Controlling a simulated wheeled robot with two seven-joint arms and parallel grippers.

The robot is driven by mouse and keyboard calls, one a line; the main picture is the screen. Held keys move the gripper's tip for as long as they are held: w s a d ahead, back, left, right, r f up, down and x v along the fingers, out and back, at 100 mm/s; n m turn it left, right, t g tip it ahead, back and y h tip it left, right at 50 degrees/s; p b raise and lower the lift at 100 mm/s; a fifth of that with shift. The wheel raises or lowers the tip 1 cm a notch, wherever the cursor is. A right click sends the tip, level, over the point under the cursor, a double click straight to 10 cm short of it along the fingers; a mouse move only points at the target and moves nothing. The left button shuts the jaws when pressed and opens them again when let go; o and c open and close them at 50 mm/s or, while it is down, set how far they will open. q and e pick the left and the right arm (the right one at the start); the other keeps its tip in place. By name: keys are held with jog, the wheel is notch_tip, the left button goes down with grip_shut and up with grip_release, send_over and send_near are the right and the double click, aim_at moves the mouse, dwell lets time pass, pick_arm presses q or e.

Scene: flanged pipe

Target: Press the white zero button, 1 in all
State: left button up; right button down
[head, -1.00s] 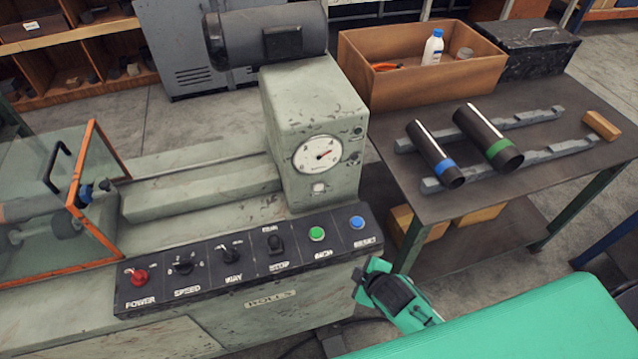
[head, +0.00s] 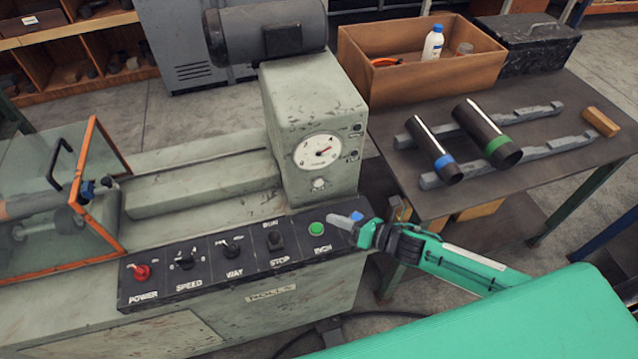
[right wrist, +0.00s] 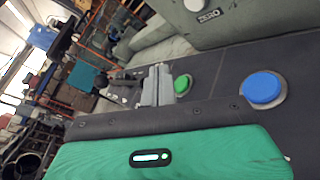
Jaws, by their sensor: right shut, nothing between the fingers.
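The white zero button (head: 319,184) sits low on the front of the grey-green machine head, below the round dial (head: 318,151). In the right wrist view the white button (right wrist: 194,5) shows at the top edge, beside a plate marked ZERO. My right gripper (head: 338,221) is shut and empty, with its fingertips over the right end of the black control panel, between the green and blue buttons in the head view. It is below and right of the white button and apart from it. In the right wrist view the shut fingers (right wrist: 157,85) point away. My left gripper is not in view.
The panel carries a green button (head: 316,228), a blue button (head: 357,215), switches and a red power knob (head: 142,272). A clear guard with an orange frame (head: 84,160) stands at left. A table (head: 400,199) with two pipes is at right.

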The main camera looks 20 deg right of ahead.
aim_at(318, 183)
dwell(0.4)
jog(key=w+b, duration=0.1)
jog(key=w, duration=0.6)
jog(key=shift+a+f, duration=0.1)
jog(key=shift+f, duration=0.05)
jog(key=shift+w+b, duration=0.4)
jog(key=shift+w, duration=0.45)
jog(key=shift+w, duration=0.15)
dwell(1.2)
jog(key=shift+w, duration=0.3)
